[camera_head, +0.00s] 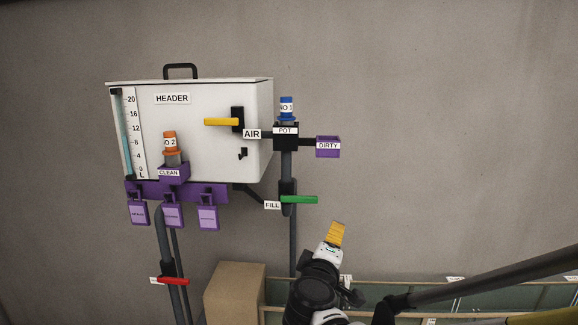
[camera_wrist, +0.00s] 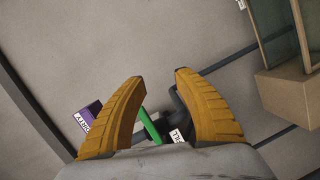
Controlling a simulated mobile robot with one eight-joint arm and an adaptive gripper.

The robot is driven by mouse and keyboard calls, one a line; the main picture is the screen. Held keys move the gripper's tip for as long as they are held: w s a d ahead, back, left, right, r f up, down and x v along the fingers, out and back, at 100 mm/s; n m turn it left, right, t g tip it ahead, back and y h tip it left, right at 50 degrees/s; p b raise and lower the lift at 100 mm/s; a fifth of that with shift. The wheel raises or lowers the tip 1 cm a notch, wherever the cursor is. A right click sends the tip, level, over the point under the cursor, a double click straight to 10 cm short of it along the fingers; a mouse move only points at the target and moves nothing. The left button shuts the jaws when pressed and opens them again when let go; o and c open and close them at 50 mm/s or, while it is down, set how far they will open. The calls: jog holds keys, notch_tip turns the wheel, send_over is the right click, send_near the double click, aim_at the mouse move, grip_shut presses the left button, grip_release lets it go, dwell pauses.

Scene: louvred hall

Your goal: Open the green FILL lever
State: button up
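The green FILL lever (camera_head: 299,200) sticks out level to the right from a black valve body (camera_head: 287,191) on the grey vertical pipe, beside a white FILL label (camera_head: 272,205). My gripper (camera_head: 337,233) is below and to the right of the lever in the head view, apart from it. In the wrist view the green lever (camera_wrist: 149,127) shows between the two yellow fingers of my gripper (camera_wrist: 158,75), beyond them. The fingers are spread apart with nothing between the tips. The lever's lower end is partly hidden by the gripper body.
A white HEADER tank (camera_head: 200,140) with a yellow AIR lever (camera_head: 221,122) hangs on the wall. A purple DIRTY holder (camera_head: 328,147) is above the green lever. A red lever (camera_head: 172,281) is lower left. A cardboard box (camera_head: 233,292) stands below. The wall at right is clear.

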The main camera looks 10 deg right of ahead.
aim_at(306, 200)
jog(key=a+r+n+t+y+p, duration=0.2)
jog(key=a+r+n+t+y, duration=0.1)
jog(key=a+r+n, duration=0.35)
jog(key=shift+m, duration=0.45)
jog(key=x, duration=0.7)
jog(key=shift+w+f, duration=0.1)
jog(key=shift+w, duration=0.25)
jog(key=shift+w+d, duration=0.1)
jog(key=shift+w+d+b, duration=0.2)
jog(key=shift+w+b, duration=0.1)
jog(key=shift+w, duration=0.4)
jog(key=shift+s, duration=0.15)
grip_shut()
